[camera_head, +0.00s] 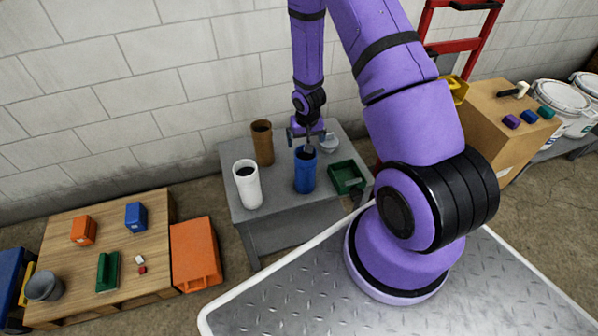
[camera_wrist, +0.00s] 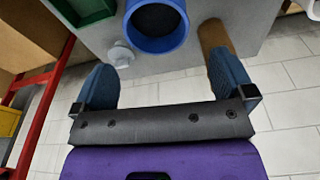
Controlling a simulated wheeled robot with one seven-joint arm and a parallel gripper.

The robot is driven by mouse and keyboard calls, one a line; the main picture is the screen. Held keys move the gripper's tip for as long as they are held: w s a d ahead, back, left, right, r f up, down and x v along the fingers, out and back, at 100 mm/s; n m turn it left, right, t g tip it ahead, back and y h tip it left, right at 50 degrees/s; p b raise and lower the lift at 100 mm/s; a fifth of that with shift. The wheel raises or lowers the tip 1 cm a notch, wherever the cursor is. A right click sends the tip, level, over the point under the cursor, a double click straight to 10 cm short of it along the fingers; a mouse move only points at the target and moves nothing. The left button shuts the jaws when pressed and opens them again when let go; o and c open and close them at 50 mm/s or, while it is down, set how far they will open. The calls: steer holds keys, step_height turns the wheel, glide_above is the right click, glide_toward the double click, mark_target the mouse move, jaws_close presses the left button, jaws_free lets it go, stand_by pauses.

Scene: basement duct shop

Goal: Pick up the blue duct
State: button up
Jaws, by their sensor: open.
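The blue duct (camera_head: 305,172) is an upright open cylinder on the grey table (camera_head: 247,214), between the white duct and a green tray. My gripper (camera_head: 306,136) is above and just behind the duct's top rim in the head view. In the wrist view the duct's round blue rim (camera_wrist: 157,46) and dark inside show at the top, beyond the fingertips. The two blue-grey fingers of my gripper (camera_wrist: 160,75) are spread wide with nothing between them. The duct's lower part is hidden in the wrist view.
A white duct (camera_head: 247,185) and a brown duct (camera_head: 262,143) stand to the left on the table. A green tray (camera_head: 346,177) lies to the right, and a small pale object (camera_head: 328,143) sits behind. A block wall (camera_head: 150,100) is close behind the table.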

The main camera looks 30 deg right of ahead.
glide_above(305, 158)
steer(key=f, duration=0.5)
steer(key=shift+s+a+f, duration=0.1)
steer(key=shift+s+a, duration=0.15)
steer(key=shift+a, duration=0.1)
steer(key=shift+w+d+f, duration=0.1)
steer(key=shift+d+f, duration=0.05)
steer(key=shift+f, duration=1.15)
steer(key=shift+d+f, duration=0.15)
steer(key=shift+f, duration=1.15)
steer(key=c, duration=1.2)
